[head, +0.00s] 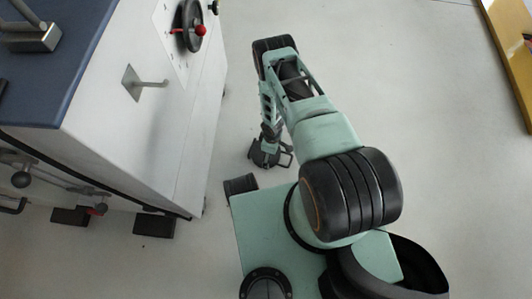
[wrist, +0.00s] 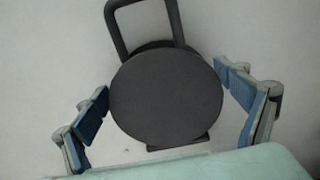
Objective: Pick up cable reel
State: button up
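The cable reel (wrist: 166,98) is a dark grey round disc with a squared loop handle. It fills the middle of the wrist view, with its handle at the top. In the head view it is a small dark shape (head: 287,158) low by the floor, partly hidden by my arm. My gripper (wrist: 163,86) is open, with one blue-padded finger on each side of the disc. The fingertips are close to the disc's edges; I cannot tell whether they touch it. In the head view my gripper (head: 268,148) points down at the reel.
A white machine cabinet (head: 185,120) with a blue top (head: 50,70) stands close on the left. A grey bracket (head: 145,83) and a handwheel (head: 193,25) stick out from its side. Grey floor (head: 420,110) is clear to the right, up to a yellow-edged thing (head: 508,60).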

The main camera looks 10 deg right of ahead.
jog(key=c, duration=1.1)
jog(key=shift+o, duration=0.2)
jog(key=shift+r, duration=0.1)
